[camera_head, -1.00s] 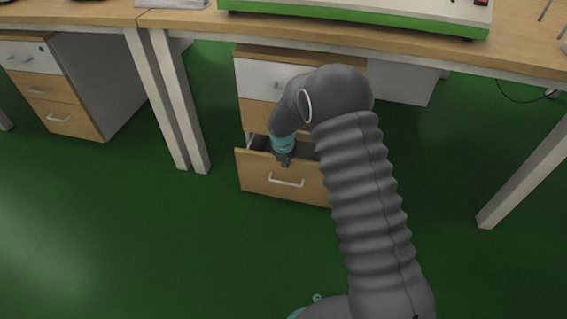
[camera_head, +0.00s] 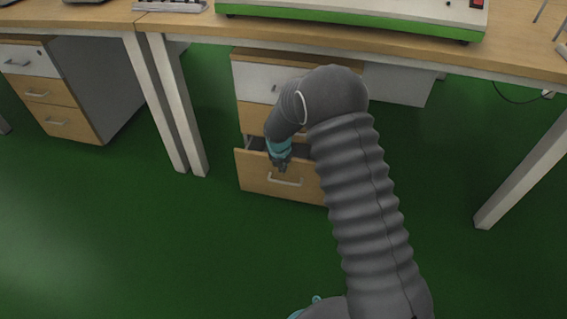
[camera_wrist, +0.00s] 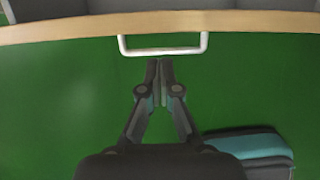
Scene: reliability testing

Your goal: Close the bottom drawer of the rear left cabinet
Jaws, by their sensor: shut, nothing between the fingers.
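The cabinet (camera_head: 252,74) under the desk has a white top drawer and wooden lower drawers. Its bottom drawer (camera_head: 252,172) is pulled out, with a gap showing above its front. The drawer has a white handle (camera_head: 285,181), also seen in the wrist view (camera_wrist: 163,51). My gripper (camera_head: 282,170) is at the drawer front, just above the handle in the head view. In the wrist view my gripper (camera_wrist: 160,62) is shut and empty, its tips close to the middle of the handle bar. I cannot tell whether they touch. My arm hides the drawer's right end.
Another cabinet (camera_head: 45,90) stands at the left, its drawers shut. Desk legs (camera_head: 175,105) stand between the two cabinets, and another leg (camera_head: 530,170) is at the right. The green floor (camera_head: 130,230) in front is clear.

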